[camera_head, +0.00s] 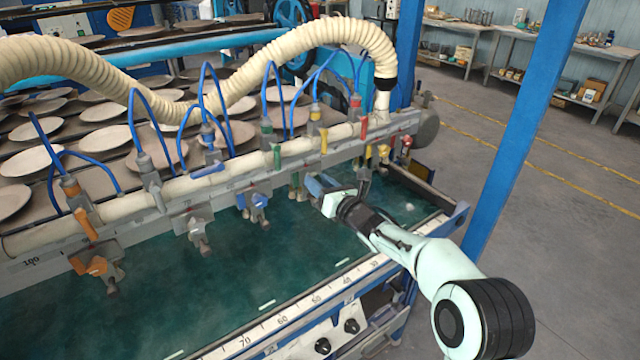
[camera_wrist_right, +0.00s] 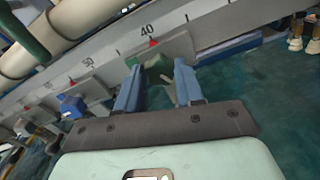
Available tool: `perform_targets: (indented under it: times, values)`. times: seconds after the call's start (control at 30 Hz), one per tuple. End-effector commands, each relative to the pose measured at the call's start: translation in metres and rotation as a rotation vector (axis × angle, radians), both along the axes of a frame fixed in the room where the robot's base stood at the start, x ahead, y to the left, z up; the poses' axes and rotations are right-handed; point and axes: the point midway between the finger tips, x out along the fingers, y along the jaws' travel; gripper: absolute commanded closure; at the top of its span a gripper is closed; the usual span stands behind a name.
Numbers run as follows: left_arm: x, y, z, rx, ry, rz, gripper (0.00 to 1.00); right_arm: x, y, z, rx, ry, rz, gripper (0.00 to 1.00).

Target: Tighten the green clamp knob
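The green clamp knob (camera_wrist_right: 155,68) shows in the right wrist view below the scale mark 40. It sits between the two blue fingertips of my right gripper (camera_wrist_right: 157,75), with a grey lever beside it. Small gaps seem to show on both sides of the knob, so the fingers look open around or just short of it. In the head view my right gripper (camera_head: 318,188) is at the rail, right of the green clamp (camera_head: 297,187), and partly hides that area. My left gripper is not in view.
Blue (camera_head: 256,206), grey (camera_head: 200,236) and orange (camera_head: 92,264) clamps hang along the rail (camera_head: 150,222) to the left. Yellow and red fittings (camera_head: 384,150) sit to the right. Blue hoses and a ribbed hose (camera_head: 330,33) arch above. Free room lies over the green surface (camera_head: 270,275).

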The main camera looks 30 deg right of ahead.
Motion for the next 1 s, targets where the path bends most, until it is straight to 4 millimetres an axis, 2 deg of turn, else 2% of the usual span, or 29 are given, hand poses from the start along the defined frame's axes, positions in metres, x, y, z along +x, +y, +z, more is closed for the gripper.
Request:
perform_targets:
  times: [0.47, 1.0]
  values:
    - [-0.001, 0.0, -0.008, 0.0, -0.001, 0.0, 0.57, 0.0, 0.0, -0.002, 0.077, 0.007, -0.001, 0.93]
    - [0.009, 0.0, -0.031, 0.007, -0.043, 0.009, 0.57, 0.0, -0.001, -0.003, 0.533, 0.043, 0.0, 0.93]
